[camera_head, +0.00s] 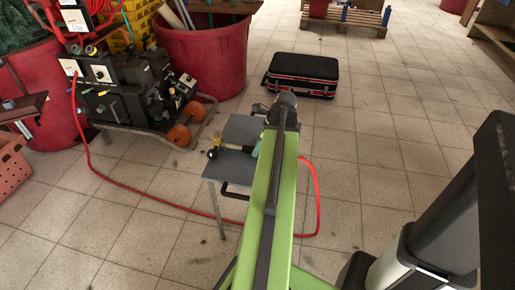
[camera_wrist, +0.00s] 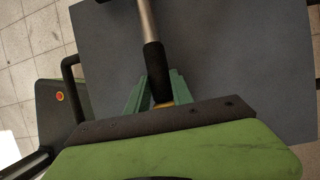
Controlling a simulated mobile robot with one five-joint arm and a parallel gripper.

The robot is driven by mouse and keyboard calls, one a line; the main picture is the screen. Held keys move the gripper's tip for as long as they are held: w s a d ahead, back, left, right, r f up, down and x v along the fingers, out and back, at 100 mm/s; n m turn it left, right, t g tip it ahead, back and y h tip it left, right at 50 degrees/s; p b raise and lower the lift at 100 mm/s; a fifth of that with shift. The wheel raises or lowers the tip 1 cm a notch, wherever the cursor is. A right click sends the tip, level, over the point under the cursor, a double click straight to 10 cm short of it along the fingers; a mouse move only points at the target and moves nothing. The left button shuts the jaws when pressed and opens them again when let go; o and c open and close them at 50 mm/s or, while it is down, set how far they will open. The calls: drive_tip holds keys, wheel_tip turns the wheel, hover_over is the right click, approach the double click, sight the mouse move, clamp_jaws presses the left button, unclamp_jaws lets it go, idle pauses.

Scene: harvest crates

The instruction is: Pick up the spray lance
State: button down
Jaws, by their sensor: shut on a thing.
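The spray lance (camera_wrist: 153,62) shows in the wrist view as a silver tube with a black grip, over a grey tabletop. My gripper (camera_wrist: 158,88) has its green fingers on either side of the black grip, shut on it. A bit of brass shows between the fingers. In the head view my green arm hides most of the lance and gripper. A small brass and black fitting (camera_head: 215,146) shows left of the arm, at the small grey table (camera_head: 229,170). I cannot tell whether the lance touches the tabletop.
A red hose (camera_head: 150,204) loops over the tiled floor from the black machine (camera_head: 135,88) and passes under the table. A black case with red trim (camera_head: 302,74) lies beyond. Red tubs (camera_head: 212,57) stand at the back left. The floor at right is largely clear.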

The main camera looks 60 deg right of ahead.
drive_tip(key=p+v, duration=0.1)
drive_tip(key=v, duration=0.1)
drive_tip(key=p+v, duration=0.2)
drive_tip(key=shift+w+d+r, duration=0.1)
drive_tip(key=shift+w+r, duration=0.2)
drive_tip(key=shift+w, duration=0.05)
drive_tip(key=s+d+r+p, duration=0.5)
drive_tip(key=s+d+p, duration=0.1)
drive_tip(key=s, duration=0.2)
drive_tip(key=shift+d+r, duration=0.3)
drive_tip(key=shift+d, duration=0.1)
drive_tip(key=shift+s+r, duration=0.1)
